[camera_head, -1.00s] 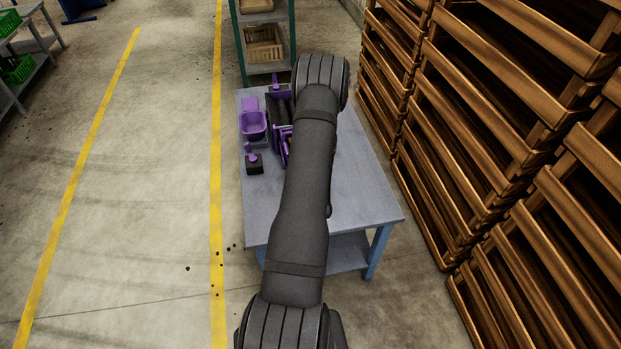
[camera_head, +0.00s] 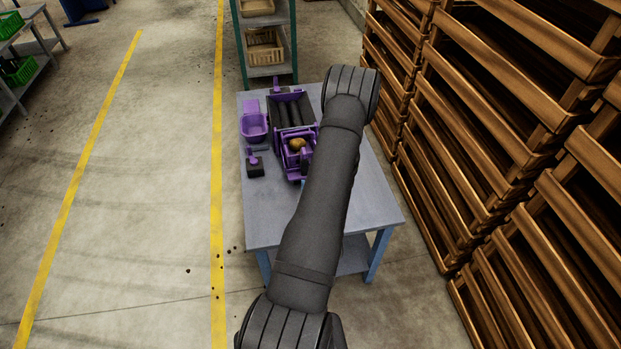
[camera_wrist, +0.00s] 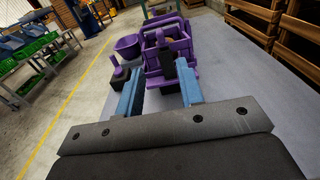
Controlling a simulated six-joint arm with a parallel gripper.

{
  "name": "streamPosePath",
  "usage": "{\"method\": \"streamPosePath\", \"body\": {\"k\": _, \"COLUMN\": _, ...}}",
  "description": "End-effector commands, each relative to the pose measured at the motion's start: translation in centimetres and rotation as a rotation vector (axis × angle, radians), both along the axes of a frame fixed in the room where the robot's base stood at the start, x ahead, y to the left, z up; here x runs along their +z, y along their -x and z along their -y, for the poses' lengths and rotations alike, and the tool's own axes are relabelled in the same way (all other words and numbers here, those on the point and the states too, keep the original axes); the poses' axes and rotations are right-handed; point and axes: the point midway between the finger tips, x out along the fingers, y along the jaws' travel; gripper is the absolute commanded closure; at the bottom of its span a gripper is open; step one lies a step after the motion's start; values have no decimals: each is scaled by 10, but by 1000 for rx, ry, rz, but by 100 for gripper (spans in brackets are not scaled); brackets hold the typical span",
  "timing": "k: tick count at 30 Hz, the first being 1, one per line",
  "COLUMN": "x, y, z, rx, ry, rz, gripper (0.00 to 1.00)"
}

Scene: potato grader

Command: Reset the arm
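My arm reaches over the table in the head view, and its own links hide my gripper there. In the wrist view my gripper (camera_wrist: 160,68) shows two blue fingers set wide apart, with nothing held between them. The purple potato grader (camera_head: 295,128) stands on the grey-blue table (camera_head: 262,212), left of my arm. It has dark rollers at the back, and a brown potato (camera_head: 297,144) lies in its front part. In the wrist view the grader (camera_wrist: 179,48) is beyond the fingertips, with a dark upright part showing between them.
A purple bin (camera_head: 254,127) and a small dark block with a purple lever (camera_head: 254,166) stand at the table's left side. Stacked wooden crates (camera_head: 480,140) rise close on the right. A shelf (camera_head: 268,70) stands behind the table. The table's front right is clear.

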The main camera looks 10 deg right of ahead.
Motion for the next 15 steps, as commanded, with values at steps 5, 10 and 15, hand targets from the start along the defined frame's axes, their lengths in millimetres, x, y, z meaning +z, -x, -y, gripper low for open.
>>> {"method": "streamPosePath", "body": {"k": 5, "x": 0, "y": 0, "z": 0, "rx": 0, "ry": 0, "rz": 0, "gripper": 65}}
{"method": "streamPosePath", "body": {"k": 10, "x": 0, "y": -6, "z": 0, "rx": 1, "ry": 1, "rz": 1, "gripper": 65}}
{"method": "streamPosePath", "body": {"k": 15, "x": 0, "y": -30, "z": 0, "rx": 2, "ry": 2, "rz": 4, "gripper": 65}}
